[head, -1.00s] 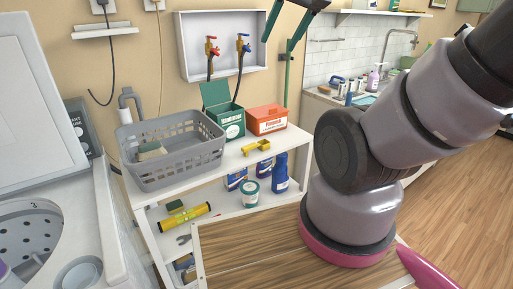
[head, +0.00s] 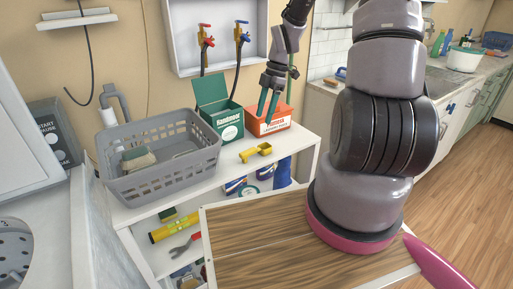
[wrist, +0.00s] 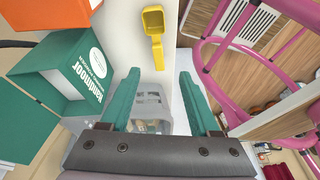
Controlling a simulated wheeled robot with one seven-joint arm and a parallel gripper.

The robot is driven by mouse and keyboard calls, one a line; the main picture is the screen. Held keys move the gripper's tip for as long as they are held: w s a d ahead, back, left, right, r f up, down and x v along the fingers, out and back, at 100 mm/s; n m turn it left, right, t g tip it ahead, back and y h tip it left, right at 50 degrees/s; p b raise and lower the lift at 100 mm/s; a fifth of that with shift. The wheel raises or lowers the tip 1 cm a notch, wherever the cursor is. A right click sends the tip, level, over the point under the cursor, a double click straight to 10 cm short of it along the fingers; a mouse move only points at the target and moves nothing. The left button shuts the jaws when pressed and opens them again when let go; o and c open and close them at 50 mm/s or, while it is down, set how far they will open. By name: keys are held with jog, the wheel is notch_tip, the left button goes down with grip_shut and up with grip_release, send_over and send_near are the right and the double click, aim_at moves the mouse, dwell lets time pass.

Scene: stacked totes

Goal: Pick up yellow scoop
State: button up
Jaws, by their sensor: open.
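The yellow scoop (head: 256,152) lies on the white shelf top, in front of the orange box. In the wrist view the scoop (wrist: 154,36) is near the top centre, with its handle pointing down toward the gap between my fingers. My gripper (head: 267,104) has green fingers and hangs above the scoop, in front of the orange box in the head view. In the wrist view my gripper (wrist: 160,95) is open, its fingers spread wide with nothing between them. The scoop is apart from both fingers.
An open green box (head: 222,118) and an orange box (head: 268,121) stand behind the scoop. A grey basket (head: 163,171) fills the left of the shelf top. Bottles and tools sit on the lower shelves. The white top right of the scoop (head: 300,150) is clear.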

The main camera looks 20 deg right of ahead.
aim_at(254, 148)
jog(key=f, duration=0.2)
jog(key=a+f+n, duration=0.1)
jog(key=f, duration=0.2)
jog(key=a+f+n, duration=0.1)
jog(key=f, duration=0.2)
jog(key=shift+w+f+g+y, duration=0.25)
jog(key=shift+g+y, duration=0.05)
jog(key=shift+y, duration=0.1)
jog(key=shift+s+x, duration=0.1)
jog(key=shift+x, duration=1.25)
jog(key=shift+s+x, duration=0.15)
jog(key=shift+x, duration=1.15)
grip_shut()
